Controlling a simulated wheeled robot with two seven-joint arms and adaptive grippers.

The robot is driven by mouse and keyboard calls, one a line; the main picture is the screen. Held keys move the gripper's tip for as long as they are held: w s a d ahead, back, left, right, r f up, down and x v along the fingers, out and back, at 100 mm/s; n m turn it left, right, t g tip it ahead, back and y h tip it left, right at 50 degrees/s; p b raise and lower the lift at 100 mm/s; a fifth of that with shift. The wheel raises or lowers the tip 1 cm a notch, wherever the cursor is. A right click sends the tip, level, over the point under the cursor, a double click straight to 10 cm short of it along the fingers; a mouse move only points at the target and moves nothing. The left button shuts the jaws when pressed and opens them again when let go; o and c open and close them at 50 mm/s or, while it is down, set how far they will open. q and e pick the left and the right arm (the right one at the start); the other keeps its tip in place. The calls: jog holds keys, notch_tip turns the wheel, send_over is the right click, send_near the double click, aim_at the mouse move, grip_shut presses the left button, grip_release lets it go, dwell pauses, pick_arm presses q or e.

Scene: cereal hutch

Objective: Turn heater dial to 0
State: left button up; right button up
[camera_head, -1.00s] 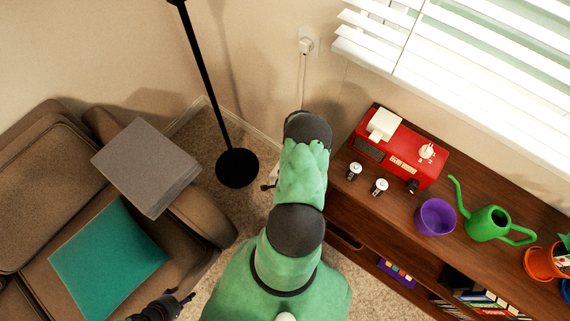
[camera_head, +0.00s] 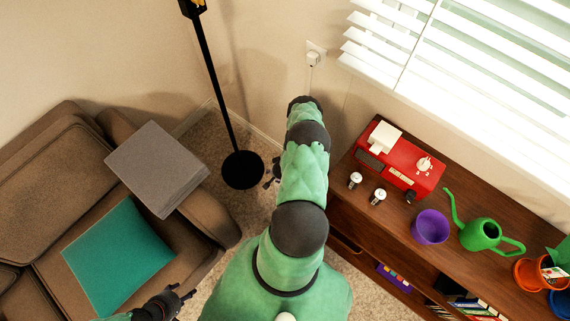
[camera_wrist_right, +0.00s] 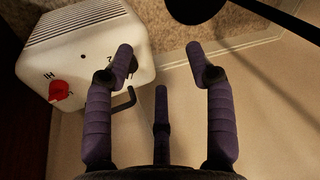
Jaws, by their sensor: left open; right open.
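The white heater (camera_wrist_right: 95,45) shows in the right wrist view, at the upper left, with a slotted top. Its red dial (camera_wrist_right: 59,91) is on the front face, near a printed "HI"; the exact pointer setting is too small to tell. My right gripper (camera_wrist_right: 160,62) is open and empty, its purple fingers to the right of the dial, with the left finger overlapping the heater's right part in the picture. In the head view my right arm hides the heater, and only a bit of the dark gripper shows. My left gripper (camera_head: 178,299) is open at the lower left.
A wooden shelf unit (camera_head: 345,205) stands right of my arm, bearing a red radio (camera_head: 405,165), shakers, a purple pot (camera_head: 430,227) and a green watering can (camera_head: 482,235). A black floor lamp (camera_head: 243,170) stands left of my arm, beside a brown sofa (camera_head: 50,170).

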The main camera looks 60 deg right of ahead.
jog(key=s+d+r+n+g+y+p, duration=0.2)
jog(key=d+n+g+p, duration=0.2)
jog(key=d+n, duration=0.3)
jog(key=shift+n, duration=0.3)
jog(key=f+b, duration=0.2)
jog(key=f, duration=0.1)
jog(key=a+f+b, duration=0.1)
jog(key=f+b, duration=0.1)
jog(key=f, duration=0.2)
jog(key=f+b, duration=0.2)
jog(key=f, duration=0.1)
jog(key=shift+s+a+f+b, duration=0.15)
jog(key=shift+a+f+b, duration=0.05)
jog(key=shift+b, duration=0.15)
grip_shut()
